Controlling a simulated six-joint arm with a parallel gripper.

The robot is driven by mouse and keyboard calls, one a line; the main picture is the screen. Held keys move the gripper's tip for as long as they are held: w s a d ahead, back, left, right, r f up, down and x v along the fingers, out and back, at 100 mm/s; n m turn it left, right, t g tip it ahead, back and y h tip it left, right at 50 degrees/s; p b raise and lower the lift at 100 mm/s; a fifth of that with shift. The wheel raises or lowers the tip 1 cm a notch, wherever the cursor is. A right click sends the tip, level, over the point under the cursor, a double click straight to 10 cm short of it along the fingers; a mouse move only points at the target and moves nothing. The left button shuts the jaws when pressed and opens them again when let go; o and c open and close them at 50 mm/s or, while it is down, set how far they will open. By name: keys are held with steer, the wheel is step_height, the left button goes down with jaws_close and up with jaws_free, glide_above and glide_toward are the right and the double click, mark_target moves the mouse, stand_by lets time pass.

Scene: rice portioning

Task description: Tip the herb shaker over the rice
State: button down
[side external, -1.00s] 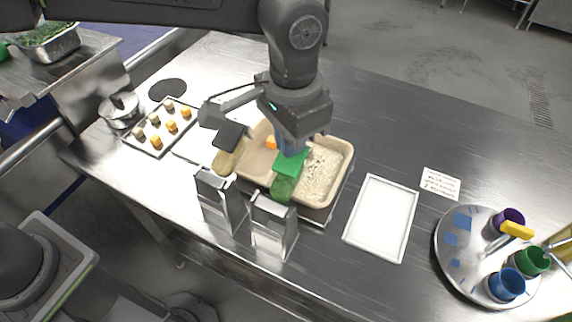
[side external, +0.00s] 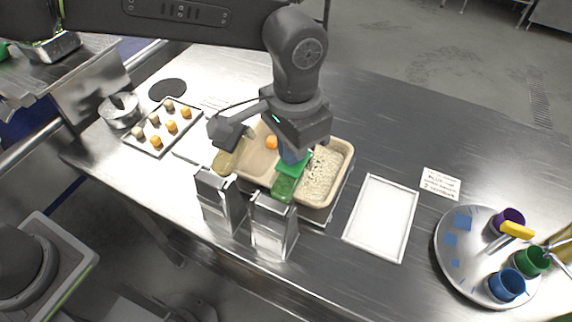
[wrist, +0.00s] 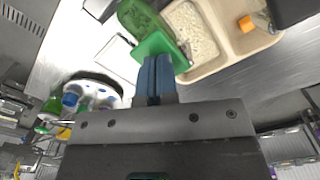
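The herb shaker (side external: 284,187) is green, with a bright green flat collar or lid. My gripper (side external: 292,155) is shut on it; in the wrist view, the blue fingers (wrist: 155,75) press together at the green collar (wrist: 158,48), and the herb-filled body (wrist: 142,18) lies beyond. The shaker is tilted, over the near edge of the beige tray (side external: 345,185). Rice (side external: 323,175) fills the tray's right compartment; it also shows in the wrist view (wrist: 190,32). The left compartment holds an orange piece (side external: 271,142). I cannot tell whether herbs are falling.
Two metal holders (side external: 219,203) (side external: 272,228) stand just in front of the tray; a yellowish shaker (side external: 226,161) is at the left one. A white-bottomed tray (side external: 382,218) lies to the right, then a round tray (side external: 452,262) with coloured cups. A tray of small pieces (side external: 157,129) lies left.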

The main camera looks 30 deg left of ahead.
steer(key=shift+w+f, duration=0.25)
steer(key=shift+f, duration=0.45)
steer(key=shift+w+f, duration=0.2)
steer(key=shift+f, duration=0.5)
steer(key=shift+s+r, duration=0.3)
steer(key=shift+r, duration=0.8)
steer(key=shift+s+r, duration=0.25)
steer(key=shift+r, duration=0.85)
steer(key=shift+s+r, duration=0.3)
steer(key=shift+r, duration=0.8)
steer(key=shift+n+t+h, duration=0.3)
steer(key=shift+n+t, duration=0.3)
steer(key=shift+n, duration=0.2)
steer(key=a+r, duration=0.1)
steer(key=a, duration=0.2)
steer(key=a+r, duration=0.2)
steer(key=a, duration=0.1)
steer(key=a+r, duration=0.2)
steer(key=a, duration=0.2)
steer(key=shift+s, duration=0.2)
steer(key=s+a+n+t, duration=0.2)
steer(key=s+a, duration=0.4)
steer(key=a, duration=0.4)
steer(key=s+a+f+n+t, duration=0.1)
steer(key=s+a+n+t, duration=0.1)
steer(key=s+a, duration=0.5)
steer(key=a, duration=0.3)
steer(key=shift+s+f, duration=0.25)
steer(key=shift+f, duration=0.05)
